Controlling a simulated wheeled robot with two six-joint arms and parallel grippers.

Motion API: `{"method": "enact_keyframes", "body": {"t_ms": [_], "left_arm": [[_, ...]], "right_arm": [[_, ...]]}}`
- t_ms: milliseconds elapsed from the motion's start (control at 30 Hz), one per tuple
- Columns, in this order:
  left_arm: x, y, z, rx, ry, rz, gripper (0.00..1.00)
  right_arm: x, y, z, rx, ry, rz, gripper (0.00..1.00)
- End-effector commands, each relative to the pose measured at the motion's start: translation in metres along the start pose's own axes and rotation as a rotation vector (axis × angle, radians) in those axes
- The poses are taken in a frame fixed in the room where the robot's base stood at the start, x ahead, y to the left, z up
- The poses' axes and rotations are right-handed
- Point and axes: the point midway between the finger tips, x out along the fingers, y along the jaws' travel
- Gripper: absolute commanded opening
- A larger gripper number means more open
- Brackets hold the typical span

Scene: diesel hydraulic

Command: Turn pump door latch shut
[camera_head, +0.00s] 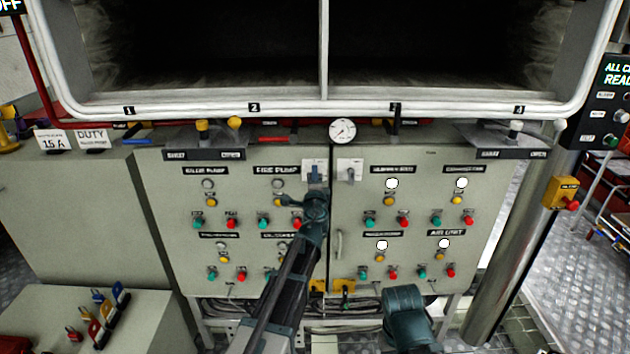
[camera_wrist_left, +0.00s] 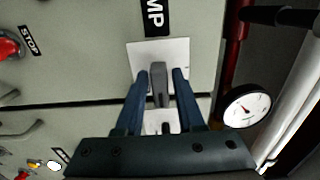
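The pump door latch is a grey lever (camera_wrist_left: 158,90) on a white plate (camera_wrist_left: 150,52) beside a label ending in "MP". In the head view its white plate (camera_head: 308,167) sits at the upper right corner of the left cabinet door, partly hidden by my left gripper. My left gripper (camera_head: 316,178) is at this latch. In the left wrist view its two blue fingers (camera_wrist_left: 161,74) stand on either side of the lever, with small gaps showing, so it looks open around it. My right gripper is not in view; only a teal part of my right arm shows low down.
A second latch (camera_head: 349,172) on a white plate is on the right door, close beside. A round gauge (camera_head: 342,130) is just above. Buttons and lamps cover both doors. A pipe rail (camera_head: 300,110) crosses above the cabinet. A door handle (camera_head: 338,245) is below right.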

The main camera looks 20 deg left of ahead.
Motion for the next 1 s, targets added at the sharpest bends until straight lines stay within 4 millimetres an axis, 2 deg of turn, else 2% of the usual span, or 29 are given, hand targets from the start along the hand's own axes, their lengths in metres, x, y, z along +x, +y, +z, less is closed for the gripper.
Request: {"method": "enact_keyframes", "body": {"t_ms": [33, 233, 267, 567, 1000], "left_arm": [[-0.0002, 0.0, 0.0, 0.0, 0.0, 0.0, 0.38], [-0.0002, 0.0, 0.0, 0.0, 0.0, 0.0, 0.01], [-0.0002, 0.0, 0.0, 0.0, 0.0, 0.0, 0.0], [-0.0004, 0.0001, 0.0, -0.054, 0.0, 0.0, 0.0], [-0.0004, 0.0002, 0.0, -0.677, -0.001, 0.0, 0.0]], "right_arm": [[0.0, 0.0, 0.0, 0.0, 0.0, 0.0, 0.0], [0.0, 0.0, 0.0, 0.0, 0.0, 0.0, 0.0], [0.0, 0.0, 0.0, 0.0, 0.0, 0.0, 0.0], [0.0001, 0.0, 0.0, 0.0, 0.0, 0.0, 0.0], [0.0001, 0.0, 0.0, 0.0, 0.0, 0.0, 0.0]]}}
